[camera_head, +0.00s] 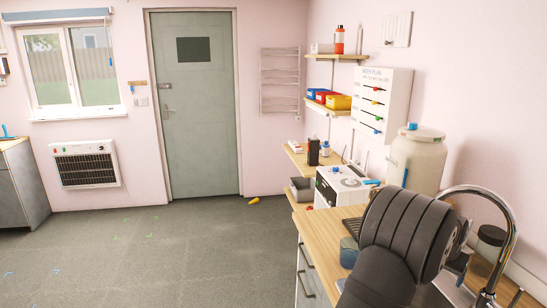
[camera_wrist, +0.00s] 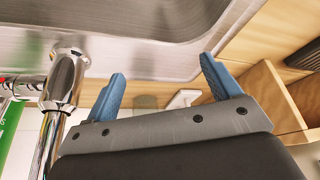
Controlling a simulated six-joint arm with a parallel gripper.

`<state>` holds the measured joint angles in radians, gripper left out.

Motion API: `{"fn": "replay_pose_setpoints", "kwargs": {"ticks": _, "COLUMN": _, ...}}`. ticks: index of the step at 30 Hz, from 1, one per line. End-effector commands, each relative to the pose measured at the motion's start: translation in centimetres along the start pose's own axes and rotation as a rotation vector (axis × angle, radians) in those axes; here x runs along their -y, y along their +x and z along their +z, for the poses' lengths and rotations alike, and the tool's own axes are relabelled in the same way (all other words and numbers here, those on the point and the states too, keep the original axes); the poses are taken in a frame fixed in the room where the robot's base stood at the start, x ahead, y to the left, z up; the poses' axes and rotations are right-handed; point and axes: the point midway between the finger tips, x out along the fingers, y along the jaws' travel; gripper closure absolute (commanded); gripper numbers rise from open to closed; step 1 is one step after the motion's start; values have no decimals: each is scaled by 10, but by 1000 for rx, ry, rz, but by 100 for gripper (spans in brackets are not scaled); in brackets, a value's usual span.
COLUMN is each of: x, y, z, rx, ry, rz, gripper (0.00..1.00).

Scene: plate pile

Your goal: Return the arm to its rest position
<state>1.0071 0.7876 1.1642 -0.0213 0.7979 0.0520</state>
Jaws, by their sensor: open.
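My gripper (camera_wrist: 162,68) shows in the wrist view with its two blue fingers spread wide apart. Nothing is between the fingers. A metal sink basin (camera_wrist: 120,18) lies beyond the fingertips at the top of that view. A chrome faucet (camera_wrist: 64,85) stands close to the left of the left finger. In the head view my dark arm covers part of the counter at lower right, and I cannot make out the fingers there. No plates can be made out in either view.
In the head view a wooden counter (camera_head: 318,226) runs along the right wall. A curved chrome tap (camera_head: 505,215) and a large pale tank (camera_head: 417,160) stand near my arm. A white appliance (camera_head: 343,187) sits farther back. The grey floor (camera_head: 170,255) at left is largely clear.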

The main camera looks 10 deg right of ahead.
Motion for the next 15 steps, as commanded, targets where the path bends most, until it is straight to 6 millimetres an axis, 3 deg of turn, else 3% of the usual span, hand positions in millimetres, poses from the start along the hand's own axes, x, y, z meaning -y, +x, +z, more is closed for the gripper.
{"fn": "replay_pose_setpoints", "kwargs": {"ticks": 9, "x": 0, "y": 17, "z": -38, "rx": -1, "ry": 0, "rz": 0, "gripper": 18}}
{"fn": "replay_pose_setpoints", "kwargs": {"ticks": 15, "x": 0, "y": 27, "z": -45, "rx": 2, "ry": 0, "rz": 0, "gripper": 18}}
